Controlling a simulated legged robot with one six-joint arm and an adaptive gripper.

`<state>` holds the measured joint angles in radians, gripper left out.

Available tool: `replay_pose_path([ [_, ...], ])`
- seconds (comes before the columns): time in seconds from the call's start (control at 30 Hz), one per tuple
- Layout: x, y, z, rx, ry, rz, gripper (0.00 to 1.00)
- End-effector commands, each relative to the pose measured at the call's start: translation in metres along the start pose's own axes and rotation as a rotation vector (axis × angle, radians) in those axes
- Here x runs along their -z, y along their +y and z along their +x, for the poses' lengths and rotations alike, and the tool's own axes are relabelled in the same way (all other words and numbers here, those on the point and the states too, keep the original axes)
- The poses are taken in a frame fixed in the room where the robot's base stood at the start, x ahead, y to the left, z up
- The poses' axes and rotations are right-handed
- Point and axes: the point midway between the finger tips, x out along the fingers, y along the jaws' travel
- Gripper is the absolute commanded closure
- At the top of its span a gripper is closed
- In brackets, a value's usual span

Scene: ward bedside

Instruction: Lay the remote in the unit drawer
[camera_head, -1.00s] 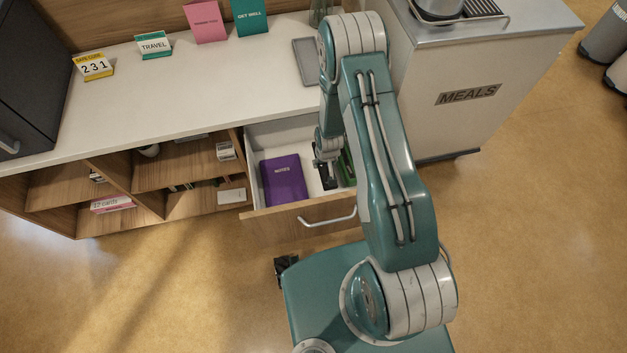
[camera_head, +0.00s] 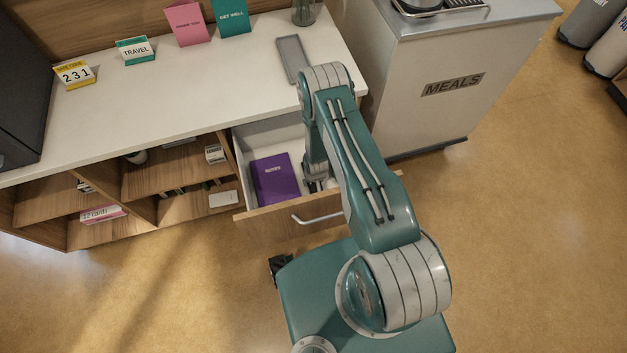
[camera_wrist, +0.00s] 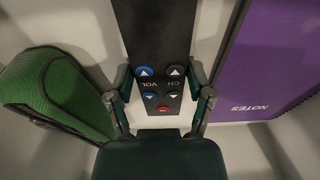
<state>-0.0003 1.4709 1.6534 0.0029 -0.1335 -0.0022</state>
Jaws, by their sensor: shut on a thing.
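The unit drawer (camera_head: 265,220) is pulled open under the white counter. The black remote (camera_wrist: 158,35), with blue, grey and red buttons marked CH and VOL, is between the fingers of my gripper (camera_wrist: 163,98) in the wrist view. My gripper is shut on it, inside the drawer's space. Whether the remote touches the drawer floor I cannot tell. A purple notes book (camera_head: 276,178) lies in the drawer to the left; it also shows at the right of the wrist view (camera_wrist: 265,60). A green case (camera_wrist: 45,95) lies on the remote's other side. In the head view my arm hides the remote.
The counter (camera_head: 200,80) holds a grey tray (camera_head: 291,58), cards, and a safe-code sign (camera_head: 75,74). Open shelves (camera_head: 165,180) are left of the drawer. The MEALS cart (camera_head: 440,90) stands right. The drawer gap between book and green case is narrow.

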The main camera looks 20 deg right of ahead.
Motion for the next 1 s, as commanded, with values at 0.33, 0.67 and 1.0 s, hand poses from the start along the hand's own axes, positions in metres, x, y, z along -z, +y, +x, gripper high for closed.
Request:
replay_pose_path([
  [0.33, 0.0, 0.0, 0.004, 0.0, 0.0, 0.0, 0.85],
  [0.67, 0.0, 0.0, 0.004, 0.0, 0.0, 0.0, 0.0],
  [1.0, 0.001, 0.0, -0.006, 0.0, 0.002, 0.0, 0.0],
])
